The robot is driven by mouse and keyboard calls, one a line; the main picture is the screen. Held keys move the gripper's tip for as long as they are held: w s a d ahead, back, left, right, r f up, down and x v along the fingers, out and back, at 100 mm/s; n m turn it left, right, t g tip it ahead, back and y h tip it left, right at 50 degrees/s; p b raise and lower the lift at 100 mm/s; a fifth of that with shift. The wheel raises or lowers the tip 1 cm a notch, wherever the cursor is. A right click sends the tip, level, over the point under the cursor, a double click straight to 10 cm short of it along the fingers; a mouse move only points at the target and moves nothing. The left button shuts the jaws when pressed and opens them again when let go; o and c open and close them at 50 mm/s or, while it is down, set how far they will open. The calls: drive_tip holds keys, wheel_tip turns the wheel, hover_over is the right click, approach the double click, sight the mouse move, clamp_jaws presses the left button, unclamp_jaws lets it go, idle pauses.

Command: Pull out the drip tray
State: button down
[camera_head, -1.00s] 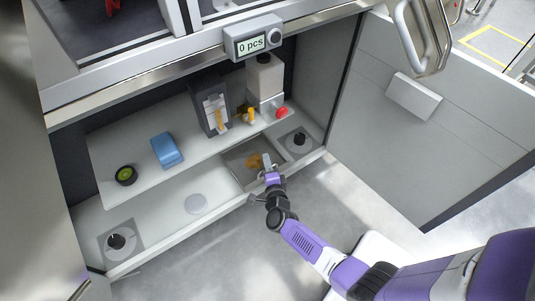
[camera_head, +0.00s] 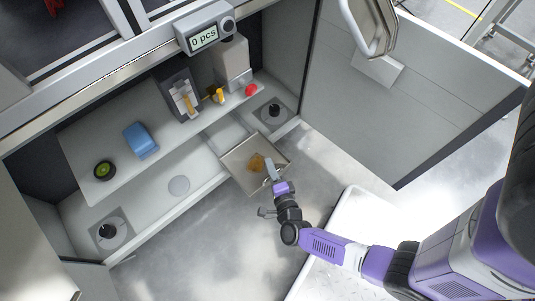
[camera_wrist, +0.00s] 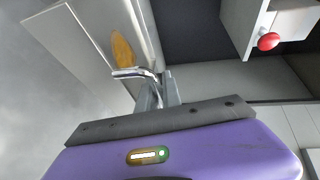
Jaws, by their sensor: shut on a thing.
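The drip tray (camera_head: 240,163) is a shallow grey metal tray with an orange-brown patch (camera_head: 257,162) on its floor. It sticks out past the front edge of the cabinet's lower floor. In the wrist view the tray (camera_wrist: 85,32) shows at the upper left, with a bent metal handle (camera_wrist: 133,73) at its near side. My gripper (camera_head: 272,176) is at the tray's front edge, shut on the handle. In the wrist view my gripper (camera_wrist: 158,92) is at the handle, its fingertips partly hidden.
A shelf above holds a blue block (camera_head: 140,139), a green-topped black roll (camera_head: 104,170), a dark dispenser (camera_head: 180,94) and a red knob (camera_head: 251,90). The open cabinet door (camera_head: 420,90) stands to the right. Floor in front is clear.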

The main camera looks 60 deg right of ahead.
drive_tip(key=c, duration=1.8)
unclamp_jaws()
drive_tip(key=p+v, duration=0.2)
drive_tip(key=v, duration=0.6)
drive_tip(key=shift+d+f, duration=0.1)
